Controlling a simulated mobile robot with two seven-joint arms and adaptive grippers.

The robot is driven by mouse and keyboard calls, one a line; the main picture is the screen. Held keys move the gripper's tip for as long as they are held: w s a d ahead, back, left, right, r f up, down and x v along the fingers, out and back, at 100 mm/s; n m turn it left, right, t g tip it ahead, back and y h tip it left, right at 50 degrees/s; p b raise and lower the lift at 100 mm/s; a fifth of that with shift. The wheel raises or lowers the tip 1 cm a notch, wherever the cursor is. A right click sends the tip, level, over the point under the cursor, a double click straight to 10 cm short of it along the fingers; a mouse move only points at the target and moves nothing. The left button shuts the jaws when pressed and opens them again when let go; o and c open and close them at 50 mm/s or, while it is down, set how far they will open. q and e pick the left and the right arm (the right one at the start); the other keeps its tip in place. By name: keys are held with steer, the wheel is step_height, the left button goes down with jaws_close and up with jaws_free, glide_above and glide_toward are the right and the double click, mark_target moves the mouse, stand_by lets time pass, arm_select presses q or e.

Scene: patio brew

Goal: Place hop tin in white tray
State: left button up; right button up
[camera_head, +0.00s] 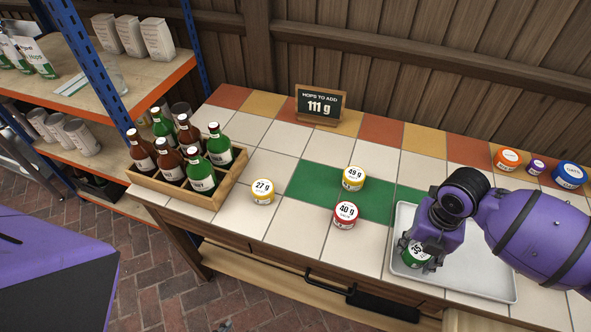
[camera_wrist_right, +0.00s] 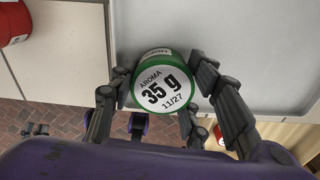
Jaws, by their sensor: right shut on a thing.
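My right gripper (camera_head: 422,252) is shut on a green-rimmed hop tin (camera_head: 413,257) at the left side of the white tray (camera_head: 480,284). In the right wrist view the tin (camera_wrist_right: 162,86) reads "35 g" on its white lid, with gripper fingers (camera_wrist_right: 170,105) on both sides. The tray (camera_wrist_right: 220,30) shows behind it; I cannot tell whether the tin touches its floor. A red 40 g tin (camera_head: 345,215), a yellow 49 g tin (camera_head: 353,179) and a yellow 27 g tin (camera_head: 262,191) stand left of the tray. My left gripper is out of view.
A sign (camera_head: 320,105) reads "HOPS TO ADD 111 g". A wooden crate (camera_head: 201,200) of green and brown bottles stands at left. Orange (camera_head: 507,159), purple (camera_head: 535,166) and blue (camera_head: 569,175) tins stand at the back right. The tray's right part is empty.

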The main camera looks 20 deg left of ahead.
mark_target(419, 249)
steer(key=shift+f, duration=0.15)
steer(key=o, duration=0.9)
step_height(419, 249, up, 12)
steer(key=shift+r+p, duration=0.25)
steer(key=shift+p, duration=0.05)
